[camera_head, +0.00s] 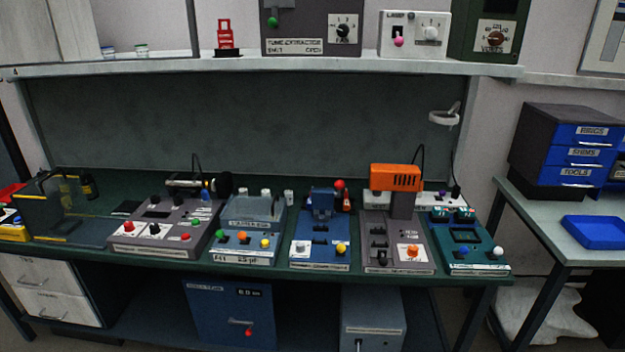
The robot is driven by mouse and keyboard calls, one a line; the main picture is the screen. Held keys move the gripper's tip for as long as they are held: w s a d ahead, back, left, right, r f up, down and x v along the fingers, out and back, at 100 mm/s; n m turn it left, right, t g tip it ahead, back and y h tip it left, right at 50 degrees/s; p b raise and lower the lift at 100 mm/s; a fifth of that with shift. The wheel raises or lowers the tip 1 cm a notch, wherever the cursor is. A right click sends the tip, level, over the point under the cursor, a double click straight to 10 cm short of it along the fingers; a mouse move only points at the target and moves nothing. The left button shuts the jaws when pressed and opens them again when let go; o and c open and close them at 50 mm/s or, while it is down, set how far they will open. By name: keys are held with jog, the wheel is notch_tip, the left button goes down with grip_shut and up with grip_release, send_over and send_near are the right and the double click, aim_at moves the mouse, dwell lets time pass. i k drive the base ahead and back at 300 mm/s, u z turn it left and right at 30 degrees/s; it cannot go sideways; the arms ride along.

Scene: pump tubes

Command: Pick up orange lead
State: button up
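I cannot make out a lead that is clearly orange on the green workbench (275,262). The orange things I see are a block-shaped head (396,178) on a grey instrument (380,226), a round orange knob (412,251) on that instrument's front, and a small orange button (242,237) on the grey-blue unit (250,215) left of the middle. A thin dark cable (421,160) rises behind the orange head. My gripper is not in view.
Several instruments crowd the bench, including a blue unit (320,240) and a teal unit (465,240). A shelf (300,68) runs above. A side table at the right holds a blue tray (594,232) and a drawer cabinet (570,150). Cabinets stand under the bench.

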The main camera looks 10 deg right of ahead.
aim_at(346, 202)
jog(key=u, duration=0.3)
jog(key=i, duration=0.4)
jog(key=u, duration=0.75)
jog(key=i, duration=1.4)
jog(key=z, duration=0.05)
